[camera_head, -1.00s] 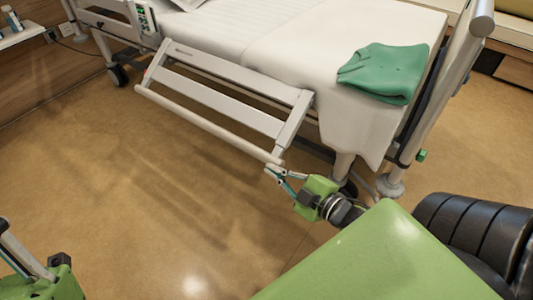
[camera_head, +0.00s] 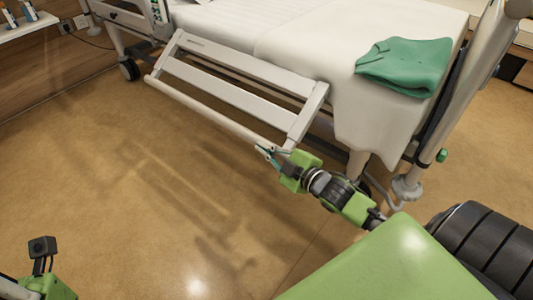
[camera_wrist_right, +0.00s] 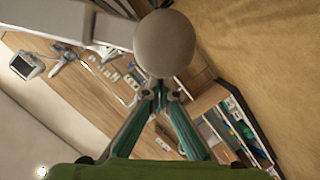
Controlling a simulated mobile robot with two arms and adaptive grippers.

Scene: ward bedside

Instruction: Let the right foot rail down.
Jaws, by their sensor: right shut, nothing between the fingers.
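The right foot rail (camera_head: 243,96) is a pale frame on the near side of the bed. It leans outward from the mattress edge, its round outer bar (camera_head: 205,117) hanging over the floor. In the right wrist view the bar's round end (camera_wrist_right: 165,44) stands just in front of my fingers. My right gripper (camera_head: 268,153) is shut and empty at the bar's right end; its fingertips also show in the wrist view (camera_wrist_right: 160,87). I cannot tell whether they touch the bar. My left gripper (camera_head: 42,270) is partly in view at bottom left, its fingers not visible.
The bed (camera_head: 290,32) carries a folded green cloth (camera_head: 405,66). A bed post (camera_head: 440,130) stands at the foot end, right of my right arm. The floor (camera_head: 150,190) below and left of the rail is clear. A shelf (camera_head: 25,26) is at top left.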

